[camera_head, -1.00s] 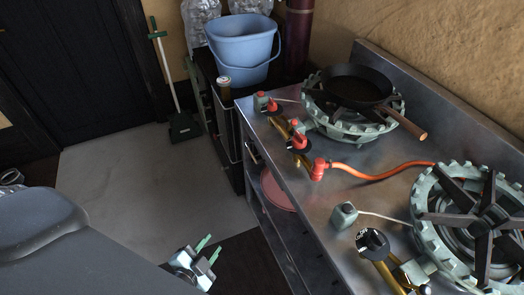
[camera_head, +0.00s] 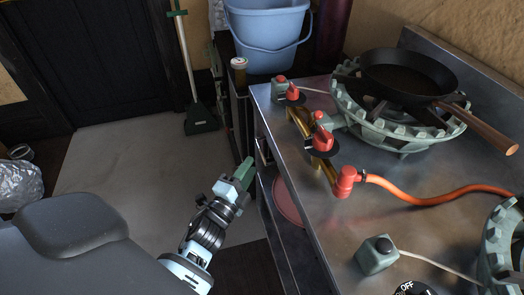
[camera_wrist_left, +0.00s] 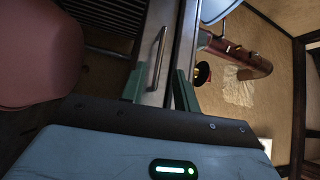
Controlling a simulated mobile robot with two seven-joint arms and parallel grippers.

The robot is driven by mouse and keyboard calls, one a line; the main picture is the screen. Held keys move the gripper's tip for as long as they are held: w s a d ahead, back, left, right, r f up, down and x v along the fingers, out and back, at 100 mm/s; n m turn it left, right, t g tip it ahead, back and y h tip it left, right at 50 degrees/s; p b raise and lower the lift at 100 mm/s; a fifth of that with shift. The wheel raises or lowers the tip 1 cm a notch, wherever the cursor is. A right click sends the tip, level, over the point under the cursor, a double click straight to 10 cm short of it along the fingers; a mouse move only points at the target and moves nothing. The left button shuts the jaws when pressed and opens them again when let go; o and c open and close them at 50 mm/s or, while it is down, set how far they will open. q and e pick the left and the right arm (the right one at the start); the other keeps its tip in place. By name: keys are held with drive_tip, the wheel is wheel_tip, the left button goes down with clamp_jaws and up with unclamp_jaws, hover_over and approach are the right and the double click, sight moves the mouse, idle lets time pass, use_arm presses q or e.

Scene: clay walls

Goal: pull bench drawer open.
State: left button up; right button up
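The bench (camera_head: 345,225) is a steel counter on the right in the head view. The narrow metal drawer front with its silver bar handle (camera_wrist_left: 158,60) shows in the left wrist view, ahead of my left gripper (camera_wrist_left: 158,90). The green fingers stand apart, one on each side of the handle in that view, with nothing between their tips. In the head view my left gripper (camera_head: 243,174) is beside the bench's front edge, below the top, and I cannot tell there whether it touches. The drawer looks shut. My right gripper is in neither view.
A black pan (camera_head: 405,75) sits on a burner (camera_head: 400,130) on the bench, with a red hose (camera_head: 430,197) nearby. A blue bucket (camera_head: 266,40) stands on a dark cabinet beyond. A pink round thing (camera_head: 288,203) is on the lower shelf.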

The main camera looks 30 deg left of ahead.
sight(261, 150)
use_arm(q)
drive_tip(key=w, duration=0.5)
drive_tip(key=w+r, duration=0.1)
drive_tip(key=w, duration=0.1)
drive_tip(key=shift+w+a, duration=0.2)
drive_tip(key=shift+a, duration=0.05)
drive_tip(key=shift+c, duration=0.3)
clamp_jaws()
